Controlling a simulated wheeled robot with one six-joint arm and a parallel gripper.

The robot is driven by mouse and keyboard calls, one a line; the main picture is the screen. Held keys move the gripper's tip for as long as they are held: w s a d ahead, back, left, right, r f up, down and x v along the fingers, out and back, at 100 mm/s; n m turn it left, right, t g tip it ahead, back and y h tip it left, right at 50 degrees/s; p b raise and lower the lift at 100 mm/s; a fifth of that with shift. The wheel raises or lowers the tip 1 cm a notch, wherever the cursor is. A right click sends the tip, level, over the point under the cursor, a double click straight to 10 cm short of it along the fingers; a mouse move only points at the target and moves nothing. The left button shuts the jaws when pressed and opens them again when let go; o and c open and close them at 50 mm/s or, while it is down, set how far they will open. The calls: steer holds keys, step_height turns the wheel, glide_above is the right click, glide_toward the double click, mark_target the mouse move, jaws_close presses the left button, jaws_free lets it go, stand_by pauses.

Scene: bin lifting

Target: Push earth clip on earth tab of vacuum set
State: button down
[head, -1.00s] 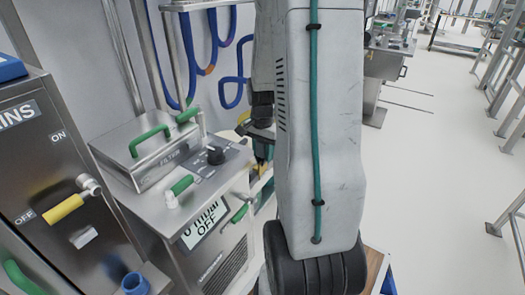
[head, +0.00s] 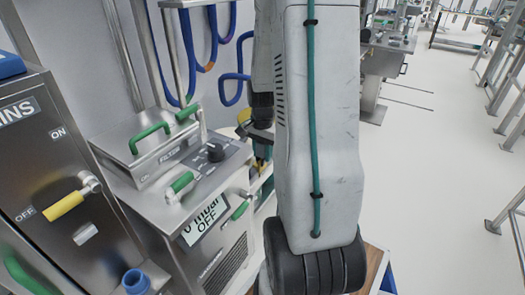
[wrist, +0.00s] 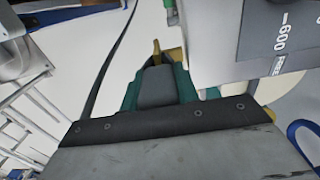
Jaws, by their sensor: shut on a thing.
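My gripper (wrist: 158,92) shows in the wrist view with teal fingers around a dark grey piece, which I take to be the earth clip (wrist: 157,88). A brass-coloured tip and a yellow part show just beyond it. A thin black cable runs up to the left of the fingers. In the head view my gripper (head: 262,150) is mostly hidden behind my arm, right beside the vacuum set (head: 240,160). The vacuum set is a steel cabinet with a filter box, green handles and a display reading OFF. I cannot make out the earth tab in either view.
A steel panel (head: 60,170) with a yellow-handled ON/OFF lever stands at the left. Blue hoses (head: 190,60) hang behind the vacuum set. Open floor lies to the right.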

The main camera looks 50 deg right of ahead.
steer(key=shift+f, duration=0.35)
stand_by(0.4)
steer(key=c, duration=1)
jaws_free()
steer(key=shift+o, duration=0.2)
steer(key=shift+w+r, duration=0.1)
steer(key=shift+r, duration=0.2)
step_height(320, 180, up, 7)
steer(key=shift+r, duration=0.1)
